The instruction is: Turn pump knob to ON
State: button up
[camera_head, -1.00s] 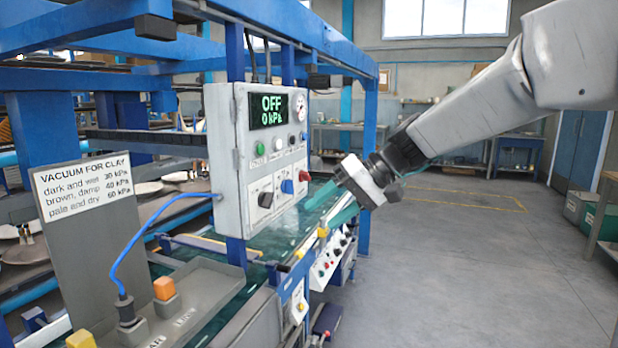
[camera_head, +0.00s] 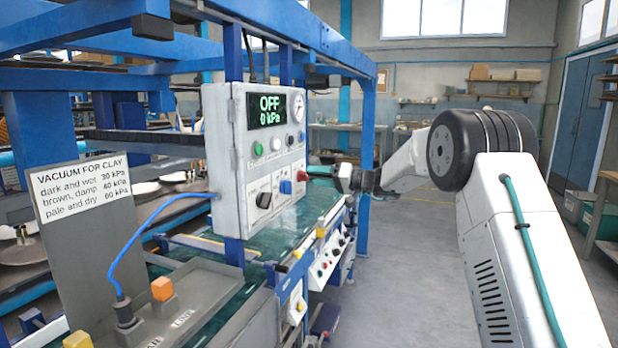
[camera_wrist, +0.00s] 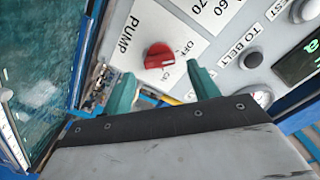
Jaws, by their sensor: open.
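The red pump knob (camera_wrist: 158,56) is on the control box's panel, beside the label PUMP, with OFF and a partly hidden ON marking near it. In the head view the knob (camera_head: 302,175) shows at the panel's lower right edge. My gripper (camera_wrist: 163,92) is open, its two green fingers apart, with the knob ahead between their tips and not visibly gripped. In the head view my gripper (camera_head: 322,173) is right at the knob, seen from the side. The box's display (camera_head: 267,110) reads OFF and 0 kPa.
Other panel controls are close by: a blue knob (camera_head: 286,187), a black knob (camera_head: 264,200), a green button (camera_head: 259,149) and a gauge (camera_head: 298,107). A TO BELT button (camera_wrist: 251,58) is near my right finger. A wet green belt (camera_head: 318,205) runs below the box.

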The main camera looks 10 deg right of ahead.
aim_at(303, 176)
jog(key=shift+x, duration=1.65)
jog(key=c, duration=1)
